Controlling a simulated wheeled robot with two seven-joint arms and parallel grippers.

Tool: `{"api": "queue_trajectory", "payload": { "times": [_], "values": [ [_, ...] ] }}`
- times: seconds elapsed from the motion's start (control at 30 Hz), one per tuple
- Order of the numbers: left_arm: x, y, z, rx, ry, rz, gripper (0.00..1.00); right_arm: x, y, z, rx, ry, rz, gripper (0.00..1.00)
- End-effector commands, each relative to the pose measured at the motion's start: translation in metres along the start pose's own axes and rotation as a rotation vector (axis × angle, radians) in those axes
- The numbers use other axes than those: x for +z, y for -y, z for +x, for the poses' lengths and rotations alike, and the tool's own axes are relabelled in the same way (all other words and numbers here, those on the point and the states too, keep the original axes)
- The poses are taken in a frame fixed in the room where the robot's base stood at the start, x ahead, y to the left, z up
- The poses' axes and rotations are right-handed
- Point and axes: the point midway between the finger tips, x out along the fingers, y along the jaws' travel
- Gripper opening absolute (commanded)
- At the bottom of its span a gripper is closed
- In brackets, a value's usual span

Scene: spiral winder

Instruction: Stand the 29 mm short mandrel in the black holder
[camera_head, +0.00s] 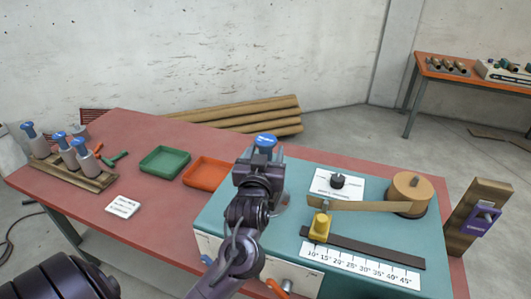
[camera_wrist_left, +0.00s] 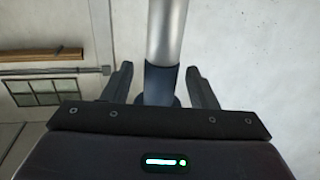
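My left gripper (camera_head: 258,168) is over the teal winder table, seen from behind. A blue cap (camera_head: 266,141) shows just beyond it. In the left wrist view, a silvery mandrel with a dark blue collar (camera_wrist_left: 165,40) stands between the two fingers (camera_wrist_left: 160,85), with a gap on each side. I cannot read its size. Several grey mandrels with blue tops (camera_head: 68,153) stand in a wooden rack (camera_head: 95,184) at far left. A small black piece (camera_head: 337,181) sits on a white card on the teal table; I cannot tell whether it is the black holder. My right gripper is out of view.
A green tray (camera_head: 165,161) and an orange tray (camera_head: 206,173) lie on the red table. A wooden winding drum (camera_head: 408,195), a yellow clamp (camera_head: 320,228) and a printed scale (camera_head: 360,266) occupy the teal table's right side. The red surface around the white label (camera_head: 122,207) is mostly clear.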

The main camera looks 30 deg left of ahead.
Motion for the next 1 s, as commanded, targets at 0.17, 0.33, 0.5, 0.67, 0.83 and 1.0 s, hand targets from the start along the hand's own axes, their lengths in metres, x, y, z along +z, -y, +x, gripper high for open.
{"api": "queue_trajectory", "payload": {
  "times": [0.17, 0.33, 0.5, 0.67, 0.83, 1.0],
  "values": [
    [0.002, 0.000, -0.001, 0.000, 0.003, 0.001, 0.53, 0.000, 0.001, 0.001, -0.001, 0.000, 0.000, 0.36],
    [0.004, -0.001, -0.017, 0.002, 0.003, 0.000, 0.53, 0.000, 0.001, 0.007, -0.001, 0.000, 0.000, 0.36],
    [0.005, -0.001, -0.047, 0.002, 0.004, -0.003, 0.53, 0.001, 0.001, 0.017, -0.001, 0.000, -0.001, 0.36],
    [0.003, -0.001, -0.069, 0.002, 0.002, -0.002, 0.53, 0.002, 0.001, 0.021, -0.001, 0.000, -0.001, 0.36],
    [0.001, 0.000, -0.078, 0.000, 0.001, -0.001, 0.53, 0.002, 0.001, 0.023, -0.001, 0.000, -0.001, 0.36],
    [0.000, 0.000, -0.078, 0.000, 0.000, 0.000, 0.53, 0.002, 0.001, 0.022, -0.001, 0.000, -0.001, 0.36]
  ]
}}
